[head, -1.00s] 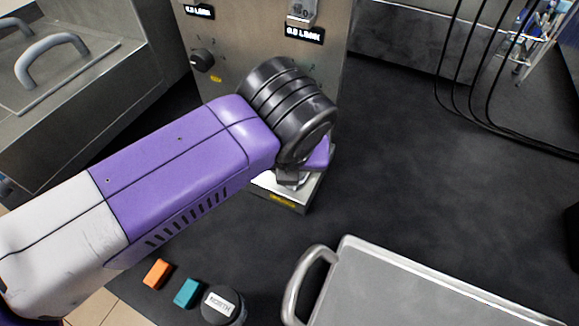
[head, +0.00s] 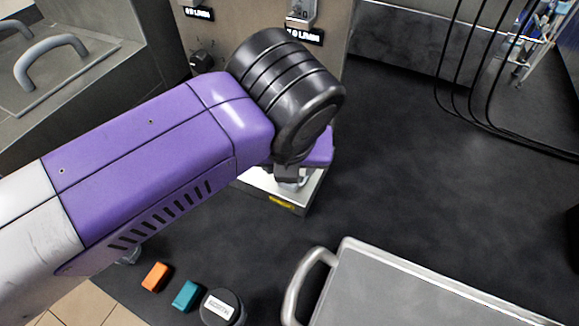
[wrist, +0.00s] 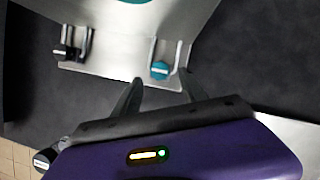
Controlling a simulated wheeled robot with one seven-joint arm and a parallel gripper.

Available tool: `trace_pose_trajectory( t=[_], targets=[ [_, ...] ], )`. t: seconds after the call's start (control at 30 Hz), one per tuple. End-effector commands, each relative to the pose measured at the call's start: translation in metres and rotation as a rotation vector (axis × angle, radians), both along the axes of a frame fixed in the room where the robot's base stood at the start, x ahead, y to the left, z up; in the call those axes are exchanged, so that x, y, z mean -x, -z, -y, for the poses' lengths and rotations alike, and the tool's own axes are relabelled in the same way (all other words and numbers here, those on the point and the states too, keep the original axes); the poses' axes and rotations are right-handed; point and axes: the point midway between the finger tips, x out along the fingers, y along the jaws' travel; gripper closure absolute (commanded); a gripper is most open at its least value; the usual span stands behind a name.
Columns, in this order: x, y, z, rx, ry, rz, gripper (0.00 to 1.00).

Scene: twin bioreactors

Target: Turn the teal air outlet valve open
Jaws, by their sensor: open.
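The teal valve (wrist: 160,69) shows in the wrist view as a small teal knob with a pale label, set between two metal prongs on a steel panel. My gripper (wrist: 159,79) is open, with its two dark fingers pointing toward the valve, one on each side in the picture. I cannot tell whether the fingers touch it. In the head view my wrist hides the valve and most of my gripper (head: 291,174), which is low in front of the steel cabinet (head: 225,20).
A black valve (wrist: 66,51) sits left of the teal one. In the head view, an orange block (head: 156,277), a teal block (head: 186,296) and a black cylinder (head: 221,308) lie in front. A grey cart (head: 420,290) stands at lower right; dark floor to the right is clear.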

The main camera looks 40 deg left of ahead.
Motion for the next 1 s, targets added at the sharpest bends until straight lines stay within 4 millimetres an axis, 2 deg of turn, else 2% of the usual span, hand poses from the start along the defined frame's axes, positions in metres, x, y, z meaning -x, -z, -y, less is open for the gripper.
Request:
trace_pose_trajectory(
  t=[0.1,0.3,1.0],
  targets=[
    [0.006,-0.018,0.004,-0.003,0.000,0.000,0.50],
    [0.012,-0.036,0.009,0.000,0.000,0.000,0.50],
    [0.013,-0.039,0.010,0.000,0.000,-0.001,0.50]
  ],
)
